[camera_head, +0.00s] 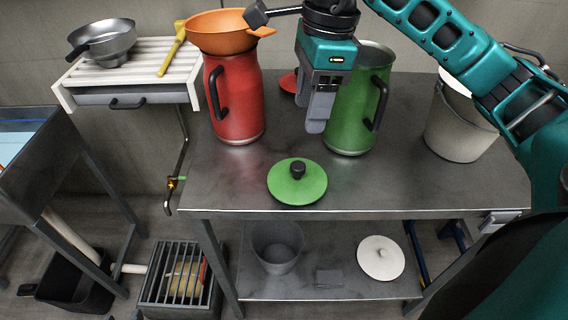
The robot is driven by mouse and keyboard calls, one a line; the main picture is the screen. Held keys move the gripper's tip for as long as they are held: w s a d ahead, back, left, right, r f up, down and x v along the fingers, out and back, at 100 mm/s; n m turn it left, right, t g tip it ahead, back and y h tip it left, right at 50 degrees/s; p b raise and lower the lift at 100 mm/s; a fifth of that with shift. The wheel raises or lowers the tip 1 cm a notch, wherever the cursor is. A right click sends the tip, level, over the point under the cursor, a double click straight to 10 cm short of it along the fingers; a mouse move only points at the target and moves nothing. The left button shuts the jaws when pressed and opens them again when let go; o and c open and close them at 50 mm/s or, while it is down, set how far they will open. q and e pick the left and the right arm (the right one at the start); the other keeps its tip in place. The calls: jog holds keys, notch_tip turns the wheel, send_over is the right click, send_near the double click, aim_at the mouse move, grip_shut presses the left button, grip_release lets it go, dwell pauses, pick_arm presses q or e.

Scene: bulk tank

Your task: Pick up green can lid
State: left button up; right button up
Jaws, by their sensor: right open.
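The green can lid (299,184) is a flat green disc with a black knob on top. It lies on the steel table near its front edge. The green can (352,112), with a black side handle, stands behind it to the right. My right gripper (317,122) is open and empty, pointing down, in front of the left part of the green can in the picture. It is above and behind the lid, apart from it. My left gripper is not in view.
A red can (234,98) with an orange funnel (221,30) on top stands at the left of the table (400,187). A red lid (289,82) lies behind my gripper. A pale bucket (460,125) stands at right. A white lid (381,258) lies on the lower shelf.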

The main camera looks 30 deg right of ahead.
jog(key=b, duration=0.1)
send_over(298, 165)
jog(key=d, duration=0.1)
notch_tip(298, 165, down, 7)
jog(key=shift+r, duration=0.1)
jog(key=f, duration=0.2)
jog(key=a+f+b, duration=0.1)
jog(key=f, duration=0.1)
jog(key=shift+s+f, duration=0.1)
jog(key=shift+f, duration=0.6)
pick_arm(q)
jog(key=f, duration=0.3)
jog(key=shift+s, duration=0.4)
pick_arm(e)
jog(key=shift+f, duration=0.1)
jog(key=shift+c, duration=0.5)
jog(key=c, duration=0.6)
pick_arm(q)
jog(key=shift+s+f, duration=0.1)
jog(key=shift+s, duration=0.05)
pick_arm(e)
grip_shut()
